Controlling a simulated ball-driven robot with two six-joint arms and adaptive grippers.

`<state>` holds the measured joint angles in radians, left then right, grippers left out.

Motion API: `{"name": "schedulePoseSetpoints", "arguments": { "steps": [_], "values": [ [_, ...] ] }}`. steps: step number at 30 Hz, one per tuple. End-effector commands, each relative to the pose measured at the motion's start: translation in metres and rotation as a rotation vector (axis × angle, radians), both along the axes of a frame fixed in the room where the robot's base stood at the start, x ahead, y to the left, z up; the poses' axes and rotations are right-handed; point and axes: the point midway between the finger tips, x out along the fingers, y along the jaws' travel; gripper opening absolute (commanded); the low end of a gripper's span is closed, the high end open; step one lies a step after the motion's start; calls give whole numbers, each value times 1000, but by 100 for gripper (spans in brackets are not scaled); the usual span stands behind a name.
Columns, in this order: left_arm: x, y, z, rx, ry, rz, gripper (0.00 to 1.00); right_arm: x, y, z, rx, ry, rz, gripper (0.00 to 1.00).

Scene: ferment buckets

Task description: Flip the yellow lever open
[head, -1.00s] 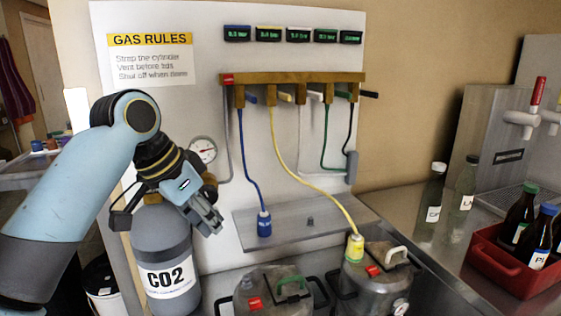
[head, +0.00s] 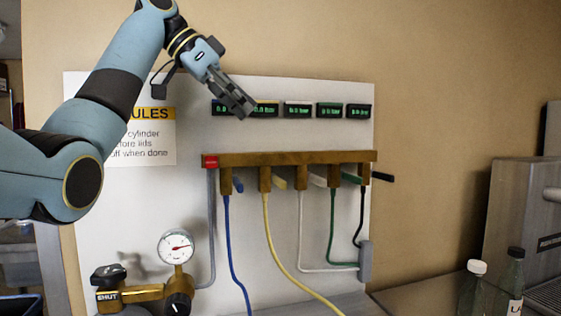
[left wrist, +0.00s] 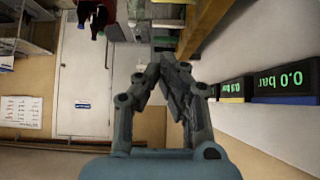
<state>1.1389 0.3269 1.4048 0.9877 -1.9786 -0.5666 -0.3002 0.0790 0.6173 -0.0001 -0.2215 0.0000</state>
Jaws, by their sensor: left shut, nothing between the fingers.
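The yellow lever (head: 280,183) is a small tab on the second valve of the brass manifold (head: 320,157), above the yellow hose (head: 267,230). It points to the right and slightly down. My left gripper (head: 247,108) is shut and empty, up and left of the lever, in front of the row of pressure displays. It hides part of the blue-framed and yellow-framed displays. In the left wrist view my shut fingers (left wrist: 172,66) are in the middle, and the lever cannot be made out. My right gripper is not in view.
Blue (head: 238,185), white (head: 317,180), green (head: 350,178) and black (head: 382,177) levers sit along the same manifold. A pressure gauge (head: 176,246) and a regulator marked SHUT are at lower left. The wall right of the panel is bare.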

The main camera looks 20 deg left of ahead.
Motion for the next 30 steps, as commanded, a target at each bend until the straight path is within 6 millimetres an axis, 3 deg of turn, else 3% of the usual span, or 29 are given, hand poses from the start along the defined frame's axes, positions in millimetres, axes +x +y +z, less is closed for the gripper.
{"name": "schedulePoseSetpoints", "arguments": {
  "steps": [3,5,15,22,30],
  "values": [
    [0,-1,-1,0,1,1,0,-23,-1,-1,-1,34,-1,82],
    [1,-2,-3,0,2,1,0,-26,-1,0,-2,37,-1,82],
    [23,-35,-40,-3,6,0,0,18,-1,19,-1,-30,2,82],
    [41,-62,-74,-1,5,1,0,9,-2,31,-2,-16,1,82],
    [40,-59,-107,0,3,2,0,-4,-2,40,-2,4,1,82]
  ]
}}
